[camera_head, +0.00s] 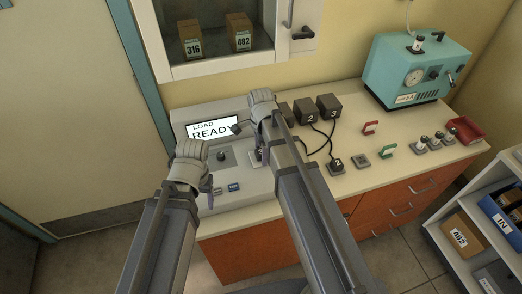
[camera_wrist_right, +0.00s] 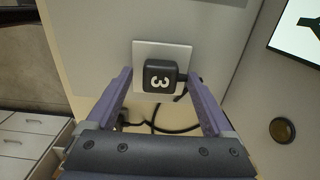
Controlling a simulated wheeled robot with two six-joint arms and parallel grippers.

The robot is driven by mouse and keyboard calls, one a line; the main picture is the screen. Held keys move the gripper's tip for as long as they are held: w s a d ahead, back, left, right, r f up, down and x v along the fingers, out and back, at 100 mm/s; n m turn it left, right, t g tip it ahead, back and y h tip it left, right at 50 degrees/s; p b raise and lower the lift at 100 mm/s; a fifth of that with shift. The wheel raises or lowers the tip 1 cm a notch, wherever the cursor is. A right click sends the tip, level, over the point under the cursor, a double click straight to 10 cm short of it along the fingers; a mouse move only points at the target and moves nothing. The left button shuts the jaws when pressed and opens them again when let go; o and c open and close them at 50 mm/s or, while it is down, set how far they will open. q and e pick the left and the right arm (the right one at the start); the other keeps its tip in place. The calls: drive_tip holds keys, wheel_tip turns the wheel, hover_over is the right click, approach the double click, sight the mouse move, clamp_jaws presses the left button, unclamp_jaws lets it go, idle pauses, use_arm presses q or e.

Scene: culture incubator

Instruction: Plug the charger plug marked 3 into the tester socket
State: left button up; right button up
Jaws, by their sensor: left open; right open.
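The black charger plug marked 3 (camera_wrist_right: 160,76) sits on a white square plate (camera_wrist_right: 178,52), which looks like the tester socket, in the right wrist view. How deep it is seated cannot be told. My right gripper (camera_wrist_right: 156,84) is open, with one finger on each side of the plug and gaps beside it. In the head view my right arm hides this plug. The tester (camera_head: 238,190) has a screen (camera_head: 212,130) reading "LOAD READY". My left gripper (camera_head: 213,191) is open and empty over the tester's front left part, near a dark knob (camera_head: 223,156).
Charger boxes marked 2 (camera_head: 306,112) and 3 (camera_head: 329,107) stand behind, with black cables. A plug marked 2 (camera_head: 336,164) rests on the counter (camera_head: 365,178). A teal machine (camera_head: 415,68), red and green clips, and a red tray (camera_head: 466,130) are further right.

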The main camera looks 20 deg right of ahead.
wheel_tip(320, 180, up, 8)
drive_tip(key=p, duration=0.8)
use_arm(q)
wheel_tip(320, 180, up, 8)
drive_tip(key=shift+f, duration=0.15)
use_arm(e)
drive_tip(key=shift+f, duration=0.1)
